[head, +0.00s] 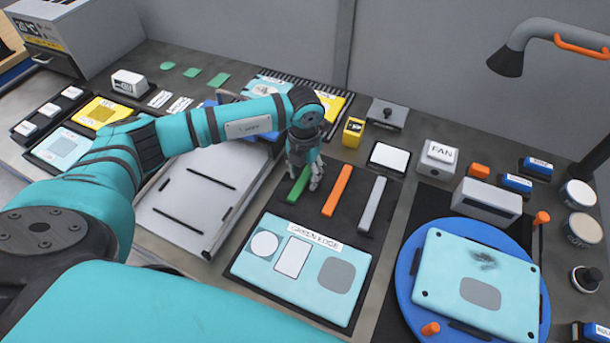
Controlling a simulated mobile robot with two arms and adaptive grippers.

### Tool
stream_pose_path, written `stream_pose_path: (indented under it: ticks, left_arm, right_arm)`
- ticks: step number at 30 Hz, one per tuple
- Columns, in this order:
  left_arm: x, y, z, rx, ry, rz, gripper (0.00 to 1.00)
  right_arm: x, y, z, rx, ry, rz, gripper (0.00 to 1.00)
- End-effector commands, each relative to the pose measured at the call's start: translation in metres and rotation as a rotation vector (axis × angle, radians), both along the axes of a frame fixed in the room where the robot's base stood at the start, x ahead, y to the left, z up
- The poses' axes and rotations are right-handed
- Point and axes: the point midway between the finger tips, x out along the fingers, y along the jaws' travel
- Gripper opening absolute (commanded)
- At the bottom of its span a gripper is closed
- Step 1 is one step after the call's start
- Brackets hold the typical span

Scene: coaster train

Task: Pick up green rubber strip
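The green rubber strip (298,187) lies on a dark mat, at the left of a row with an orange strip (337,190) and a grey strip (371,205). My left gripper (306,178) points down at the far end of the green strip, and its fingers cover part of it. I cannot tell whether the fingers touch the strip, or whether they are open or shut. My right gripper is out of view.
A light blue panel labelled GREEN EDGE (330,292) lies in front of the strips. A white tray (190,215) is to their left. A blue round turntable (408,290) holds another light blue panel (455,290). A lamp (506,62) overhangs the right side.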

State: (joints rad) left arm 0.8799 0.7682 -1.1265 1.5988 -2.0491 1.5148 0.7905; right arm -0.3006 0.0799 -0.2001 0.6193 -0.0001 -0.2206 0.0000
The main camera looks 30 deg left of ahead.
Motion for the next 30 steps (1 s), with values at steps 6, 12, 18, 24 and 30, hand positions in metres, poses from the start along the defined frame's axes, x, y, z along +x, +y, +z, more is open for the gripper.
stream_pose_path:
  ticks: [6, 12, 18, 24, 30]
  left_arm:
    - [0.000, 0.000, 0.000, 0.000, 0.000, 0.000, 0.13]
    - [0.000, 0.000, 0.001, 0.000, -0.001, 0.000, 0.00]
    - [0.000, 0.000, 0.001, 0.000, -0.001, 0.000, 0.00]
    - [0.001, 0.000, 0.010, 0.000, -0.004, 0.000, 0.00]
    - [0.001, 0.000, 0.035, 0.000, -0.005, 0.000, 0.00]
  right_arm:
    - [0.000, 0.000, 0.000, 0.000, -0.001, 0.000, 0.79]
    - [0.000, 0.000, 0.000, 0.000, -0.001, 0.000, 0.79]
    - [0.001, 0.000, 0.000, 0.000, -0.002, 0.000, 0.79]
    - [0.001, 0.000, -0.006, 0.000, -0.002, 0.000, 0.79]
    - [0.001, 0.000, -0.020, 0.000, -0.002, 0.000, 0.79]
